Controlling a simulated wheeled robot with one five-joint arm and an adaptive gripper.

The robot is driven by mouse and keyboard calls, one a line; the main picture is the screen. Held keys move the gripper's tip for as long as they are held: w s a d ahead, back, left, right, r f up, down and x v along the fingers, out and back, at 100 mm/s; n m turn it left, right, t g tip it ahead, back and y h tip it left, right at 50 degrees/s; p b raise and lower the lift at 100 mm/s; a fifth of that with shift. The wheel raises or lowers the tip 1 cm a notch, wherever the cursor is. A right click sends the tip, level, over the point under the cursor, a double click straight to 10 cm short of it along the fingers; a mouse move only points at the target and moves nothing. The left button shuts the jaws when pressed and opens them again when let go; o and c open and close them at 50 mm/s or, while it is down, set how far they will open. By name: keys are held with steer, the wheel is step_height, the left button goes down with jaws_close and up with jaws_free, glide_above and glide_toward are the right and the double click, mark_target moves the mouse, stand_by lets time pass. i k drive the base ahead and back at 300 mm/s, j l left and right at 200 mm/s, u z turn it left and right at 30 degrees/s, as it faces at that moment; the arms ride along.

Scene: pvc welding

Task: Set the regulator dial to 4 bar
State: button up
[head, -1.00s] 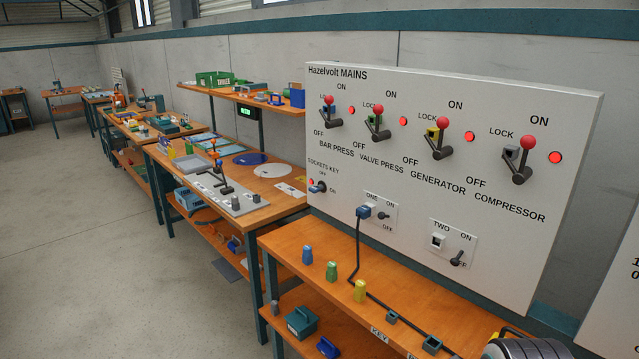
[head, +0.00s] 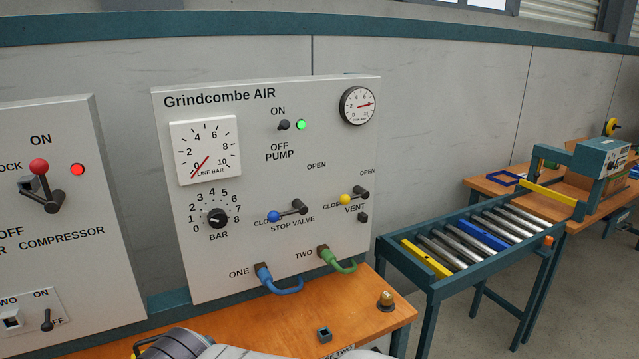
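The regulator dial (head: 217,218) is a black round knob marked BAR on the white Grindcombe AIR panel (head: 330,125), with a scale from 0 to 8 around it. Its small pale mark seems to point left, near the low end; the exact number is too small to tell. Above it, the square LINE BAR gauge (head: 207,149) has its red needle at the lower left, near 0. My gripper is not in view.
The pump switch (head: 284,125) has a green light beside it. The stop valve's blue-tipped lever (head: 287,212) and the vent's yellow-tipped lever (head: 354,196) point left, toward CLOSED. Blue and green hoses hang below. A roller conveyor (head: 480,240) stands right.

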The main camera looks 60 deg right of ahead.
mark_target(217, 218)
steer(key=z, duration=1.75)
